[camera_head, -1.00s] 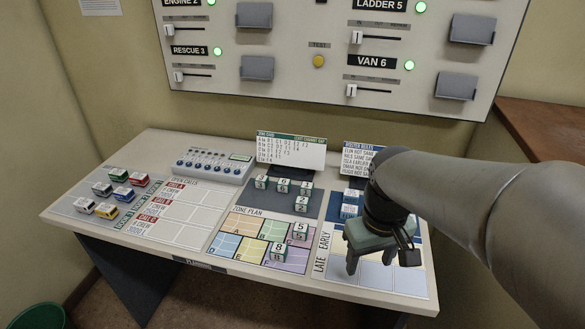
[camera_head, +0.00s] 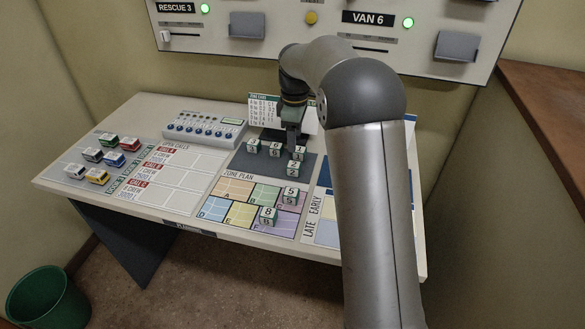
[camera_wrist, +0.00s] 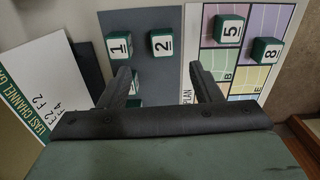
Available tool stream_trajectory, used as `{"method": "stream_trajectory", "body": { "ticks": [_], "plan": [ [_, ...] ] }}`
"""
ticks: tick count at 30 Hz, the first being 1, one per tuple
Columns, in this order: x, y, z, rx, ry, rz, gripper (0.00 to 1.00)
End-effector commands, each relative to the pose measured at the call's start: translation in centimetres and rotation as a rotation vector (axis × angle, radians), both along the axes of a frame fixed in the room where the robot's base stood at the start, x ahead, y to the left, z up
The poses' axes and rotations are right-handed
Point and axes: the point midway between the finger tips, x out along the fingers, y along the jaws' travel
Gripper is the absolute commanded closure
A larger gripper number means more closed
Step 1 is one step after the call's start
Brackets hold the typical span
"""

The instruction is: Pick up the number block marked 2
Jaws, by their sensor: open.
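The number block marked 2 (camera_head: 293,168) is a small green and white cube on the dark grey pad, in front of the block marked 1 (camera_head: 300,153). Block 1 (camera_wrist: 119,45) shows by the left fingertip. My gripper is open with nothing held; its height above the pad is hard to tell.
Blocks 6 (camera_head: 275,149) and 3 (camera_head: 253,146) stand left of block 1. Blocks 5 (camera_head: 290,196) and 8 (camera_head: 268,214) stand on the zone plan (camera_head: 238,188). A white card (camera_head: 262,108) stands upright behind the pad, close to my gripper. Toy vehicles (camera_head: 92,155) are at the left.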

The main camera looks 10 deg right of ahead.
Motion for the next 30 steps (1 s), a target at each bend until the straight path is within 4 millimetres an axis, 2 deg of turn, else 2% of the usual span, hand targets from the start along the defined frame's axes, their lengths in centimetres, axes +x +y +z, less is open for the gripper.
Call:
{"method": "stream_trajectory", "body": {
  "ticks": [3,6,14,24,30],
  "plan": [
    [-0.1,0.0,-2.5,0.001,0.004,0.0,0.42],
    [-0.1,0.1,-4.1,0.0,0.003,-0.001,0.42],
    [-0.1,0.1,-6.0,0.001,0.002,0.0,0.42],
    [-0.4,0.3,-10.4,0.0,0.0,-0.001,0.42],
    [-0.4,0.3,-10.7,0.0,-0.001,-0.001,0.42]
  ]
}}
